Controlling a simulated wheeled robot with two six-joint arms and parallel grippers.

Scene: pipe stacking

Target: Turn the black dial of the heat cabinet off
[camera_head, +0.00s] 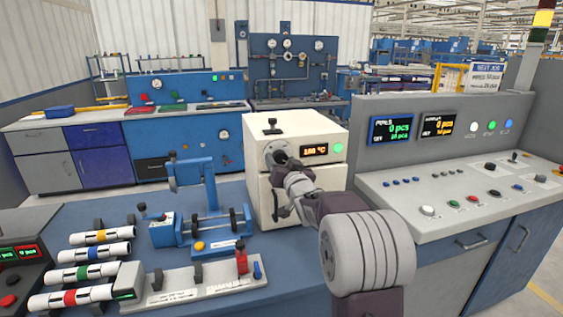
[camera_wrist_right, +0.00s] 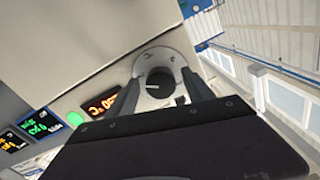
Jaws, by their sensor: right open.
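The heat cabinet (camera_head: 325,130) is a cream box on the blue bench. Its orange display (camera_head: 315,150) reads what looks like 180 °C, and a green lamp (camera_head: 338,147) is lit beside it. The black dial (camera_head: 281,157) sits on a round grey plate on the cabinet front. My right gripper (camera_head: 285,164) is in front of the dial and partly covers it. In the wrist view, the dial (camera_wrist_right: 160,84) shows a light pointer mark and lies between the two spread fingers of the right gripper (camera_wrist_right: 160,92). I cannot tell whether the fingers touch it. My left gripper is not in view.
A blue fixture (camera_head: 205,225) stands left of the cabinet. Several banded white pipes (camera_head: 100,253) lie at the front left, near a grey fixture (camera_head: 190,280). A grey control console (camera_head: 460,185) with displays and buttons stands at the right.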

